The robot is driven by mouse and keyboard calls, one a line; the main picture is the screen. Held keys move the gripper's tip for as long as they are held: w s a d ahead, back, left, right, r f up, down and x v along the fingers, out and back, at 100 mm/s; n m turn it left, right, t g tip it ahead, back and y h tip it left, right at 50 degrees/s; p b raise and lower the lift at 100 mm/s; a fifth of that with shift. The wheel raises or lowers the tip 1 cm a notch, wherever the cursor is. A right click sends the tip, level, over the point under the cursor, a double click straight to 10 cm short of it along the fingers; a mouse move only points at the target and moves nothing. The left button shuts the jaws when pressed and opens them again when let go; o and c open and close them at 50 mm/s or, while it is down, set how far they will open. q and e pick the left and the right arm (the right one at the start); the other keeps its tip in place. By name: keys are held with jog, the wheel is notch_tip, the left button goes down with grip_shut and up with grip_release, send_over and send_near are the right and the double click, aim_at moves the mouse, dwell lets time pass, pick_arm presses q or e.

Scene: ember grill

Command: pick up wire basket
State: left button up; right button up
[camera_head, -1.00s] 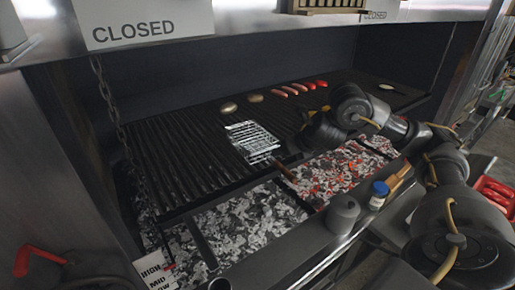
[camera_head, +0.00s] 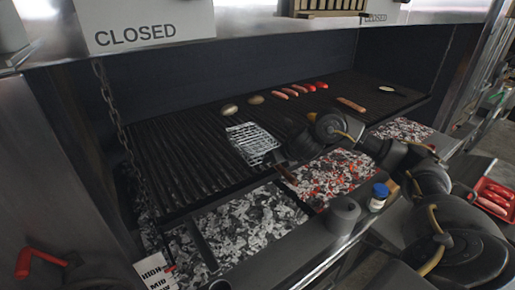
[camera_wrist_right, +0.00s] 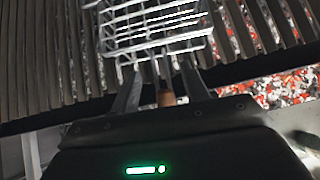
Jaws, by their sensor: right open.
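The wire basket (camera_head: 252,143), a flat silver mesh, lies on the dark grill grate. Its short brown handle (camera_head: 287,174) points toward the grill's front edge. My right gripper (camera_head: 277,159) is low at the basket's handle end and partly hides it. In the right wrist view the basket (camera_wrist_right: 155,28) is ahead. The fingers of my open right gripper (camera_wrist_right: 160,76) stand on either side of the handle (camera_wrist_right: 166,99), with gaps visible beside it. My left gripper is not in view.
Sausages (camera_head: 290,92) and two roundish items (camera_head: 243,104) lie behind the basket on the grate (camera_head: 180,150). Red-glowing coals (camera_head: 335,175) and grey coals (camera_head: 245,222) lie in front. A grey canister (camera_head: 343,213) and a blue-capped jar (camera_head: 379,196) stand on the front ledge.

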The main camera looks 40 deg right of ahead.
jog(key=shift+x, duration=1.15)
jog(key=shift+r, duration=0.1)
jog(key=shift+c, duration=1.2)
grip_shut()
jog(key=shift+d, duration=0.1)
